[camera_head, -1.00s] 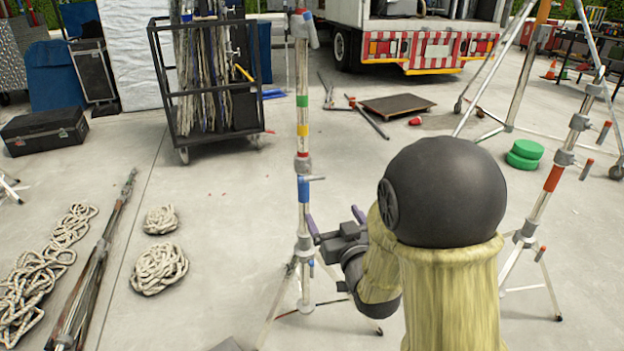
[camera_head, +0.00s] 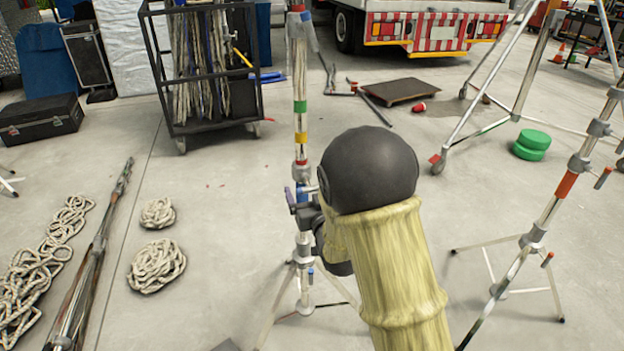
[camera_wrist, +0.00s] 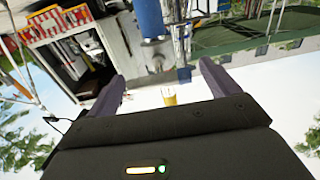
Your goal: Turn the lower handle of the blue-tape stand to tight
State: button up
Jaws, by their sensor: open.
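The blue-tape stand (camera_head: 301,120) is an upright pole with green, yellow and red bands, a blue band lower down and spread legs. My gripper (camera_head: 302,200) is at the pole's blue-band height, and my arm hides part of the stand. In the wrist view my gripper (camera_wrist: 160,70) has its two purple fingers wide apart with nothing clamped. The blue band (camera_wrist: 148,18) and a grey collar (camera_wrist: 155,52) below it in the picture show between and beyond the fingertips. A small blue handle (camera_head: 311,275) shows low on the stand. I cannot tell whether it is tight.
Another stand with a red band (camera_head: 566,184) stands at right. Rope coils (camera_head: 157,265) and a folded stand (camera_head: 92,270) lie at left. A rope cart (camera_head: 212,75) stands behind. Green discs (camera_head: 530,145) lie at right. The floor between the ropes and the stand is clear.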

jog(key=shift+w+a, duration=0.25)
jog(key=shift+w, duration=0.3)
jog(key=shift+w+d, duration=0.1)
jog(key=shift+d, duration=0.05)
jog(key=shift+s, duration=0.2)
jog(key=shift+c, duration=0.5)
jog(key=shift+d, duration=0.15)
jog(key=c, duration=0.7)
jog(key=shift+s+a, duration=0.1)
jog(key=shift+a, duration=0.1)
jog(key=shift+c, duration=0.9)
jog(key=shift+d, duration=0.15)
